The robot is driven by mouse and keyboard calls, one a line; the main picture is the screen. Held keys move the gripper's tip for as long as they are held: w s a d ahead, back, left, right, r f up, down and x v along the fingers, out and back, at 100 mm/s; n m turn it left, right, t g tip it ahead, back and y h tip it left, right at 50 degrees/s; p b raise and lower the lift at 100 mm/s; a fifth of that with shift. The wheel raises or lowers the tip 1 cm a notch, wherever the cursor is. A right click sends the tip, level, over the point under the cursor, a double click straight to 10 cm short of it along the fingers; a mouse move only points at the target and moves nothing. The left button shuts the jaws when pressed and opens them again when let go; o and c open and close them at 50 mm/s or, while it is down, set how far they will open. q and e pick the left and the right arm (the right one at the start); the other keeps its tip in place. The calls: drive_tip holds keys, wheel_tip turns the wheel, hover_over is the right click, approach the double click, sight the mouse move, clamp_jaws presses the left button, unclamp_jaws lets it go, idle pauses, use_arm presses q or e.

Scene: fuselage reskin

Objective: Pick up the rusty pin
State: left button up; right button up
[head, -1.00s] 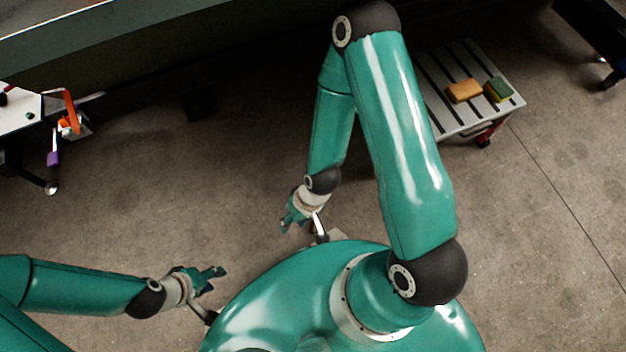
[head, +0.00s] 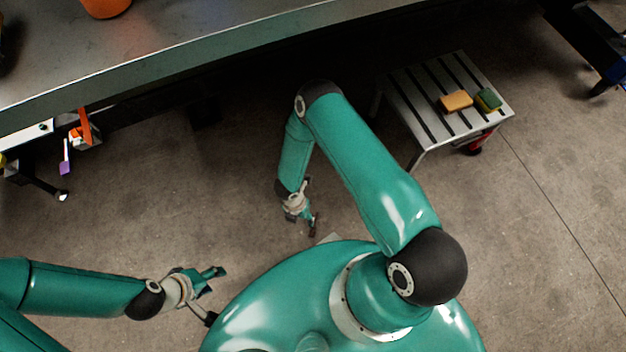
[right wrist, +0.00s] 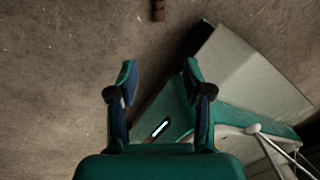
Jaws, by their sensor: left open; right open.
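A small brown, rusty-looking piece (right wrist: 158,10) shows at the top edge of the right wrist view, cut off by the frame. It may be the rusty pin; it is too small to be sure. It lies beyond the fingertips and roughly in line with the gap between them. My right gripper (right wrist: 159,72) is open, with nothing between its fingers. In the head view my right gripper (head: 306,222) hangs over the floor in front of my body. My left gripper (head: 213,281) is open and empty at the lower left.
A slatted low table (head: 410,108) at the upper right bears an orange sponge (head: 456,101) and a green-yellow one (head: 488,100). A long grey bench (head: 180,62) spans the top left, with an orange container (head: 105,5). The concrete floor (head: 150,225) between is mostly clear.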

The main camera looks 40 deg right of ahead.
drive_tip(key=shift+n, duration=0.6)
drive_tip(key=f+b, duration=0.1)
drive_tip(key=f, duration=0.3)
drive_tip(key=d+f+b, duration=0.1)
drive_tip(key=f, duration=0.3)
drive_tip(key=f+b, duration=0.1)
drive_tip(key=f, duration=0.3)
drive_tip(key=shift+s+d+f+b, duration=0.15)
drive_tip(key=shift+s+d+b, duration=0.1)
drive_tip(key=shift+d+b, duration=0.15)
drive_tip(key=shift+s+d+f+b, duration=0.15)
drive_tip(key=shift+f+b, duration=0.2)
drive_tip(key=shift+f, duration=0.5)
drive_tip(key=shift+s+d+f+b, duration=0.2)
drive_tip(key=shift+f+b, duration=0.2)
drive_tip(key=shift+f, duration=0.45)
drive_tip(key=shift+s+d+f+b, duration=0.15)
drive_tip(key=shift+f+b, duration=0.2)
drive_tip(key=shift+f, duration=0.5)
clamp_jaws()
